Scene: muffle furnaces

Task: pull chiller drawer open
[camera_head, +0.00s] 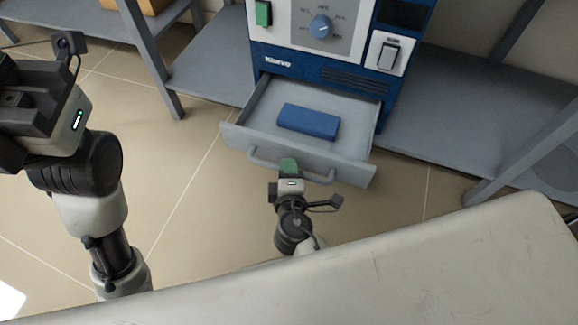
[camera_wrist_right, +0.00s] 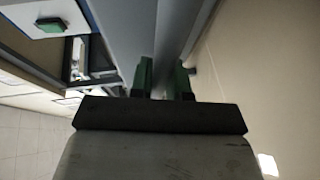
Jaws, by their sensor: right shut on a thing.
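The chiller drawer (camera_head: 352,169) is a grey tray standing out from the front of the blue and white chiller (camera_head: 290,62). A bar handle (camera_head: 262,161) runs along its front. A blue block (camera_head: 308,121) lies inside the drawer. My right gripper (camera_head: 289,166) is at the middle of the handle, with green fingertips. In the right wrist view its two green fingers (camera_wrist_right: 163,80) reach the grey drawer front and are shut on the handle, which is mostly hidden. My left arm is at the left of the head view; its fingertips are not visible.
The chiller has a blue dial (camera_head: 320,27), a green button (camera_head: 263,13) and a rocker switch (camera_head: 389,55). Grey shelving (camera_head: 440,120) stands on both sides. A pale surface (camera_head: 430,270) fills the bottom of the head view. Tiled floor is clear left of the drawer.

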